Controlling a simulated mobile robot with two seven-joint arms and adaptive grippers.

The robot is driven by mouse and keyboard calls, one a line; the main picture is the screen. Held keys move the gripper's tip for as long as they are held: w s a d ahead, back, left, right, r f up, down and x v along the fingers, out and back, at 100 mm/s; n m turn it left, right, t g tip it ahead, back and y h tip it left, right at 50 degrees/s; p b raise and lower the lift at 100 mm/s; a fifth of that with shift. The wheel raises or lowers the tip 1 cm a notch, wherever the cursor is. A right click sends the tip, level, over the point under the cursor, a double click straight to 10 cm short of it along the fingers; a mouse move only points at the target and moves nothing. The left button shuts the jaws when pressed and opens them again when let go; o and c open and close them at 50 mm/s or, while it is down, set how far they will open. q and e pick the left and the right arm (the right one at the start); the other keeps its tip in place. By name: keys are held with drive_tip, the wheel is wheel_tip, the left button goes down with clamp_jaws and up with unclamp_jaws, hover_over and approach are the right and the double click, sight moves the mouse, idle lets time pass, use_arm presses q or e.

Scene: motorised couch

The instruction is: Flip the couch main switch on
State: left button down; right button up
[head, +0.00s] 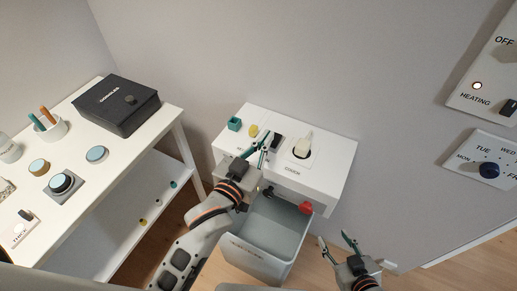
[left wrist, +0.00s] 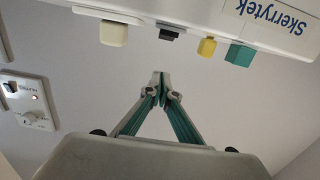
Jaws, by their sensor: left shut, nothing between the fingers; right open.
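A white wall-side unit (head: 335,165) carries several controls. A dark block-like switch (head: 277,141) stands near its middle, and a cream upright piece (head: 303,146) stands to its right by a small label I cannot read surely. Both also show in the left wrist view, the dark switch (left wrist: 170,31) and the cream piece (left wrist: 113,33). I cannot tell which is the couch main switch. My left gripper (head: 265,144) is shut and empty, close to the dark switch; its tips (left wrist: 159,74) appear apart from the controls. My right gripper (head: 338,243) is open and empty, low at right.
A teal cube (head: 234,124) and a yellow knob (head: 253,130) are left of the dark switch. A white table (head: 95,187) with a black box (head: 116,104) stands left. Wall panels (head: 485,160) are at right.

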sight(274, 140)
use_arm(q)
drive_tip(key=x, duration=0.3)
drive_tip(key=shift+w, duration=0.25)
drive_tip(key=f, duration=0.2)
drive_tip(key=shift+w+d+f+b, duration=0.15)
drive_tip(key=shift+w+f+b, duration=0.05)
drive_tip(key=shift+f+b, duration=0.15)
drive_tip(key=shift+w+f, duration=0.15)
drive_tip(key=shift+f, duration=0.5)
